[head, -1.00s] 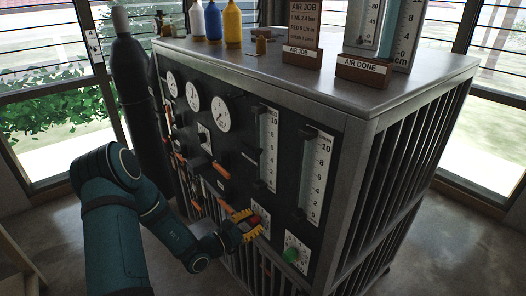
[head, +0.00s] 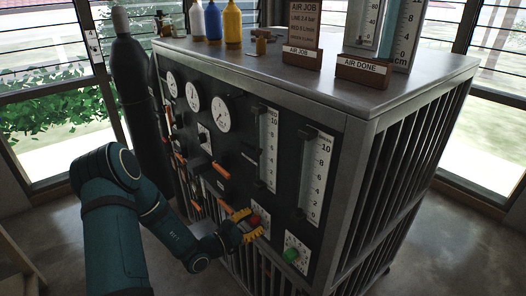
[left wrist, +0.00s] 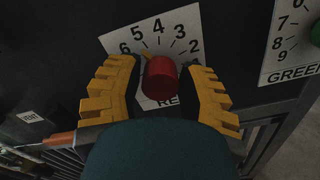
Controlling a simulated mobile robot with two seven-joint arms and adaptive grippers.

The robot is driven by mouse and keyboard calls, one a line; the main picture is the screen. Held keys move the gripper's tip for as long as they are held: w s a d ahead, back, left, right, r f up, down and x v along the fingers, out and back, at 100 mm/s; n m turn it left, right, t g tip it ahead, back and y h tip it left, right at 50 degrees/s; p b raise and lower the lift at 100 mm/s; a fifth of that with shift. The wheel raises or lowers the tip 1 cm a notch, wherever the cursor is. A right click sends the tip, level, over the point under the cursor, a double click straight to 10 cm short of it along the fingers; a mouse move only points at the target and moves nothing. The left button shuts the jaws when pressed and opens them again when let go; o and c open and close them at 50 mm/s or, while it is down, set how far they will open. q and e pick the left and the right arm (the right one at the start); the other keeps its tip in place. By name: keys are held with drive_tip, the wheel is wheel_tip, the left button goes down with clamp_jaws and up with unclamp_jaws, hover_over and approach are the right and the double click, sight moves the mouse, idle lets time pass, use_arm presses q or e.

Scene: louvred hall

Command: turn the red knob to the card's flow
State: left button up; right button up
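The red knob (left wrist: 160,78) sits on a white dial plate (left wrist: 185,35) numbered around it. My left gripper (left wrist: 160,72) is open, with a yellow finger on each side of the knob and a small gap on both sides. In the head view the left gripper (head: 248,226) is at the low front of the panel, and the red knob (head: 255,219) shows between its fingers. The AIR JOB card (head: 306,22) stands on the cabinet top; its small figures are hard to read. My right gripper is out of view.
A green knob (head: 290,255) on its own dial is right of the red one. Two tall flow gauges (head: 268,150) (head: 315,178) are above. Round gauges (head: 220,114) and orange-handled levers (head: 221,170) fill the panel's left. An AIR DONE stand (head: 362,72) is on top.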

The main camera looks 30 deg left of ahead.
use_arm(q)
drive_tip(key=shift+o, duration=1)
drive_tip(key=v, duration=0.7)
drive_tip(key=shift+p, duration=0.3)
drive_tip(key=shift+s, duration=0.1)
drive_tip(key=v, duration=1.2)
